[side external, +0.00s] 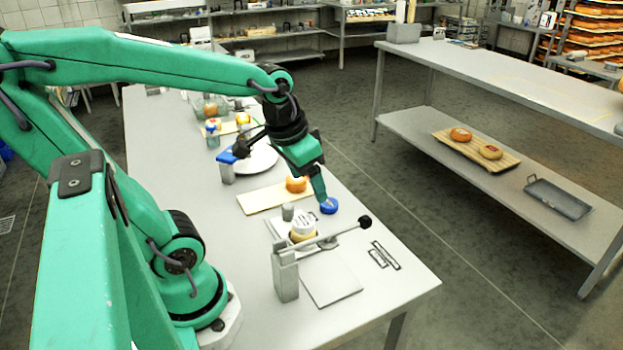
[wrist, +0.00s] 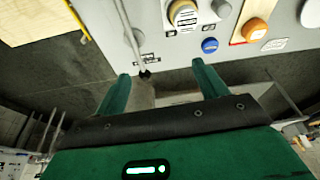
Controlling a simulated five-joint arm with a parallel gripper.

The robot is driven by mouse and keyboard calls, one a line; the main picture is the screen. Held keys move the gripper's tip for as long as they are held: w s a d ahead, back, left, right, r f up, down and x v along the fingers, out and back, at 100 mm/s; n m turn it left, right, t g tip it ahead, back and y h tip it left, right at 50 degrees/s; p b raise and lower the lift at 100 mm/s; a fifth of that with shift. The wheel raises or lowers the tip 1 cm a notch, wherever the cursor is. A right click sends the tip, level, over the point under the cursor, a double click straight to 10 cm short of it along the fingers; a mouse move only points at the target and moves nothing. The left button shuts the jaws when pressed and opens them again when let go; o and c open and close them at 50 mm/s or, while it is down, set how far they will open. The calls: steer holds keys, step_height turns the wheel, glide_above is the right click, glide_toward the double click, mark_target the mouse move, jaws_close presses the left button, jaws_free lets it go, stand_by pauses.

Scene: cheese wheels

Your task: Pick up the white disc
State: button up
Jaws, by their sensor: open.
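A small white disc (side external: 303,223) lies on top of a pale yellow cheese wheel (side external: 303,237) in the lever press (side external: 287,277). In the wrist view the white disc (wrist: 182,13) is at the top, partly cut off by the frame edge. My gripper (side external: 321,192) points down near the far long edge of the table, behind the press. In the wrist view my gripper (wrist: 160,72) has its two green fingers wide apart with nothing between them. The white disc is beyond the fingertips, not touched.
A blue disc (side external: 328,206) lies beside the press, close to my fingertips in the picture. The press lever (side external: 335,236) ends in a black knob. An orange cheese (side external: 296,184) sits on a board (side external: 262,198). A white plate (side external: 262,160) lies farther back.

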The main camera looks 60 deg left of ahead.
mark_target(304, 220)
steer(key=w+a+f+g, duration=0.1)
steer(key=a+f, duration=0.1)
steer(key=w+a+f+n+g, duration=0.1)
steer(key=a+f, duration=0.1)
steer(key=a+f+g, duration=0.1)
steer(key=a+f, duration=0.1)
steer(key=f, duration=0.1)
steer(key=shift+w+a, duration=0.1)
steer(key=shift+w, duration=0.3)
steer(key=shift+a+f+g, duration=0.3)
steer(key=shift+a+f, duration=0.05)
steer(key=shift+f, duration=0.1)
steer(key=shift+f, duration=0.15)
steer(key=shift+f, duration=1.2)
steer(key=shift+f, duration=0.1)
steer(key=shift+d+f, duration=0.1)
steer(key=shift+f, duration=2.35)
steer(key=c, duration=1.1)
steer(key=shift+r, duration=0.2)
steer(key=shift+c, duration=0.2)
